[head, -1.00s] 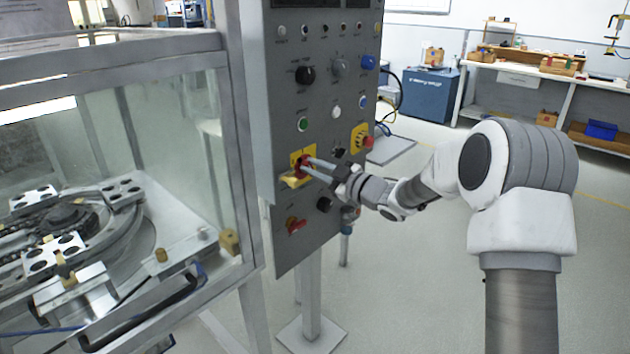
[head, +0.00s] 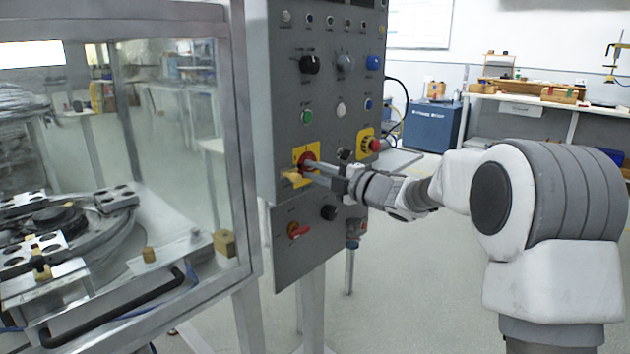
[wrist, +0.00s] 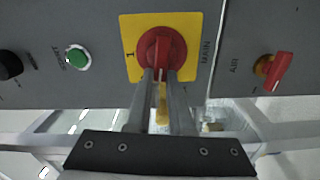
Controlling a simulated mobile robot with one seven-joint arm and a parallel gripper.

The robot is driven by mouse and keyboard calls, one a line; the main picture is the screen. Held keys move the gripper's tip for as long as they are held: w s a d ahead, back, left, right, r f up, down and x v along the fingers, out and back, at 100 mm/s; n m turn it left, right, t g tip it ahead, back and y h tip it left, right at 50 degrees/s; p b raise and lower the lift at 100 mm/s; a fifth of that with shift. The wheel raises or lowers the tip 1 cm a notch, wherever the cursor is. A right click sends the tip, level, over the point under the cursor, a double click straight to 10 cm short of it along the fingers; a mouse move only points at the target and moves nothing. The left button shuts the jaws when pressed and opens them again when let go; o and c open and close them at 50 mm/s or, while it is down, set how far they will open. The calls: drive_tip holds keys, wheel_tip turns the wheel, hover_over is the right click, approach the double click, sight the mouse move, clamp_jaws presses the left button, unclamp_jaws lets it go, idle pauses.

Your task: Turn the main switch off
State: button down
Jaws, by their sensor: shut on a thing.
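The main switch (head: 308,158) is a red rotary knob on a yellow square plate on the grey control panel. It also shows in the wrist view (wrist: 162,48), with "MAIN" printed beside the plate and a "1" at the plate's other side. My gripper (wrist: 162,76) reaches it with both fingers, one on each side of the knob's handle, and is shut on it. In the head view my gripper (head: 312,170) comes from the right. A small yellow piece (wrist: 162,104) shows between the fingers. The fingertips' contact is partly hidden by the knob.
A red air switch (head: 298,230) sits lower on the panel. A red emergency button (head: 374,145) on yellow is to the right, a green button (head: 306,117) above. A glazed machine enclosure (head: 240,130) stands close on the left. Floor at right is open.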

drive_tip(key=shift+f+n+b, duration=0.25)
drive_tip(key=shift+n+b, duration=0.1)
drive_tip(key=shift+n, duration=0.25)
drive_tip(key=c, duration=0.8)
unclamp_jaws()
drive_tip(key=shift+r, duration=0.1)
drive_tip(key=p+v, duration=0.3)
drive_tip(key=v, duration=1.4)
drive_tip(key=shift+s+d, duration=0.2)
